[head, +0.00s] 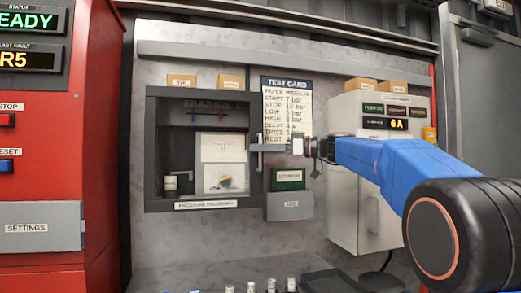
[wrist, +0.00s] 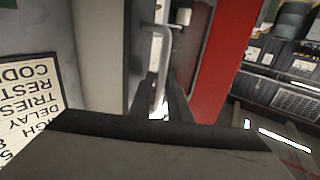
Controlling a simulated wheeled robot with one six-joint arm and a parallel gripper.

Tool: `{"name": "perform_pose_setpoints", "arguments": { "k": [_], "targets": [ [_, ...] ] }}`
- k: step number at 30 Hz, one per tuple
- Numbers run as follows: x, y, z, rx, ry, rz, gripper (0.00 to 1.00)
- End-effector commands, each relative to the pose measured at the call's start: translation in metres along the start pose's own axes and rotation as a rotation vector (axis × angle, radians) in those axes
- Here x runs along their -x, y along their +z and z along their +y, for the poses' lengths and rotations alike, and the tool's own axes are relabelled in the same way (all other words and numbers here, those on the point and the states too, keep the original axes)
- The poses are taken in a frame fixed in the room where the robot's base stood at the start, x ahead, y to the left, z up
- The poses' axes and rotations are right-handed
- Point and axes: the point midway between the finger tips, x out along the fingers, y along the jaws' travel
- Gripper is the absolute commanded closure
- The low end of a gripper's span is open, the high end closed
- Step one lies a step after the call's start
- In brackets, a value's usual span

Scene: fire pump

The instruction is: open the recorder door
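The pressure recorder (head: 190,205) is a dark-framed box on the grey wall panel, with a paper chart visible inside. A vertical grey handle (head: 258,140) stands at its right edge, and the door looks shut, though its clear front is hard to make out. My gripper (head: 268,147) comes in from the right at handle height, its fingers reaching to the handle. In the wrist view the handle (wrist: 158,35) shows as a pale loop ahead of the dark gripper body (wrist: 160,135).
The test card (head: 287,100) hangs just right of the recorder, above a grey bin (head: 289,207). A pale cabinet (head: 345,215) stands behind my arm. The red panel (head: 50,160) is at the left. Small cylinders stand along the bottom shelf.

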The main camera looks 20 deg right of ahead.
Motion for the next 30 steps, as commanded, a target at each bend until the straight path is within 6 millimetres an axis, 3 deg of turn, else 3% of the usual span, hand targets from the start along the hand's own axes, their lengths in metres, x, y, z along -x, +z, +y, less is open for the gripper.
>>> {"name": "perform_pose_setpoints", "arguments": {
  "k": [10, 12, 30],
  "targets": [
    [-0.0033, 0.0000, 0.0002, 0.000, 0.000, 0.000, 0.84],
    [-0.0033, 0.0000, 0.0002, 0.000, 0.000, 0.000, 1.00],
    [-0.0030, 0.0000, 0.0002, 0.000, 0.000, 0.000, 1.00]
  ]
}}
